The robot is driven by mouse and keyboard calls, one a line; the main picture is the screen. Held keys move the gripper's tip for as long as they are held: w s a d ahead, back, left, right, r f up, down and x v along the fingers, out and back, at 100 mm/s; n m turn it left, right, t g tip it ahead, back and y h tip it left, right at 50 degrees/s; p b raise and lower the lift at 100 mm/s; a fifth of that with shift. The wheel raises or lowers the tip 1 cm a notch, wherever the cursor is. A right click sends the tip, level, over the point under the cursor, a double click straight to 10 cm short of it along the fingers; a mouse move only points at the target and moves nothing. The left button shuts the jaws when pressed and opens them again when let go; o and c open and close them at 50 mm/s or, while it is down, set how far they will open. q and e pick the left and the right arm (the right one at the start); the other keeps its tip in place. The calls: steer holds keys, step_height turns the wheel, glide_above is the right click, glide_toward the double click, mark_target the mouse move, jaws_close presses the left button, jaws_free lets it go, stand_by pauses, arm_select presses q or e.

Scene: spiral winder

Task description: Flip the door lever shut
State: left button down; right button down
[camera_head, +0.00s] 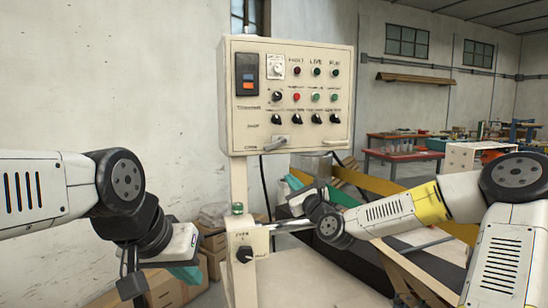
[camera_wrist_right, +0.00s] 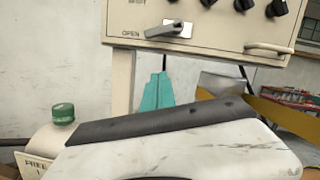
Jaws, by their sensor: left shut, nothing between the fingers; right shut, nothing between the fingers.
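The door lever (camera_head: 275,144) is a small grey handle on a light plate at the lower edge of the cream control panel (camera_head: 241,105). It slants down to the left, towards the word OPEN; the lever also shows in the right wrist view (camera_wrist_right: 168,30). My right gripper (camera_wrist_right: 157,74) has teal fingers closed together, pointing up below the lever and apart from it in the picture. In the head view the right gripper (camera_head: 292,183) is below the panel. My left gripper (camera_head: 187,276) is low at the left, teal fingers down, away from the panel.
A second pale handle (camera_head: 335,142) sits right of the lever. Several knobs and buttons fill the panel above. A post (camera_head: 238,181) carries the panel, with a knob box (camera_head: 246,252) and green button (camera_head: 237,208) below. Cardboard boxes (camera_head: 215,241) stand behind.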

mark_target(268, 148)
steer(key=w+a+r, duration=0.5)
steer(key=w+r, duration=0.1)
steer(key=w, duration=0.2)
steer(key=shift+w, duration=0.25)
stand_by(0.4)
steer(key=shift+s+a+r+m+h, duration=0.1)
steer(key=shift+a+r+m+h, duration=0.25)
steer(key=shift+m, duration=0.55)
steer(key=m, duration=0.1)
steer(key=r+m+h, duration=0.1)
steer(key=m, duration=0.1)
steer(key=a+m, duration=0.1)
steer(key=shift+s+r+m+t, duration=0.15)
steer(key=shift+r+m+t, duration=0.15)
steer(key=shift+t, duration=0.1)
steer(key=shift+s+a+r+m+h, duration=0.1)
steer(key=shift+r+m+h, duration=0.3)
steer(key=shift+m, duration=0.65)
steer(key=shift+w+a+r+m+h, duration=0.1)
steer(key=shift+r+m+h, duration=0.35)
steer(key=shift+m, duration=0.55)
steer(key=shift+s+r+m+h, duration=0.1)
steer(key=shift+r+m+h, duration=0.3)
steer(key=shift+m, duration=0.65)
